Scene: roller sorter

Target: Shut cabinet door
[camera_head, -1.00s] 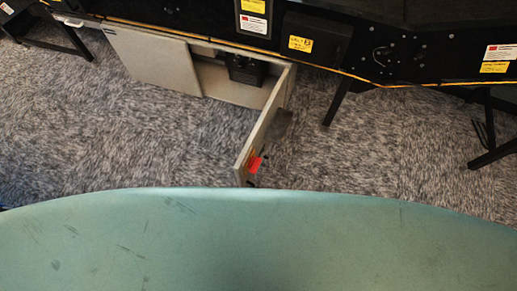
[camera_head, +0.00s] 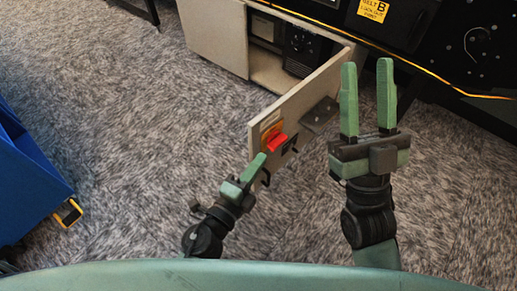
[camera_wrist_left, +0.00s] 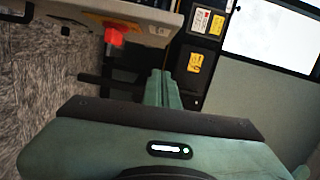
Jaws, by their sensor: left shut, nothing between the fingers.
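The cabinet (camera_head: 222,38) is light grey. Its right-hand door (camera_head: 318,82) stands open and swung out toward me, showing the dark inside. A red latch piece (camera_head: 277,144) sits near the door's free edge. My left gripper (camera_head: 259,162) is shut and empty, its tips close to the door's free edge; I cannot tell whether they touch. In the left wrist view its fingers (camera_wrist_left: 160,74) are together, with the red latch piece (camera_wrist_left: 115,35) to their left. My right gripper (camera_head: 368,65) is open and empty, right of the door.
A black machine (camera_head: 440,40) with yellow labels stands behind, above the cabinet. A blue bin (camera_head: 25,175) is at the left. A dark box (camera_head: 305,50) is inside the cabinet. The carpet (camera_head: 150,130) left of the door is clear.

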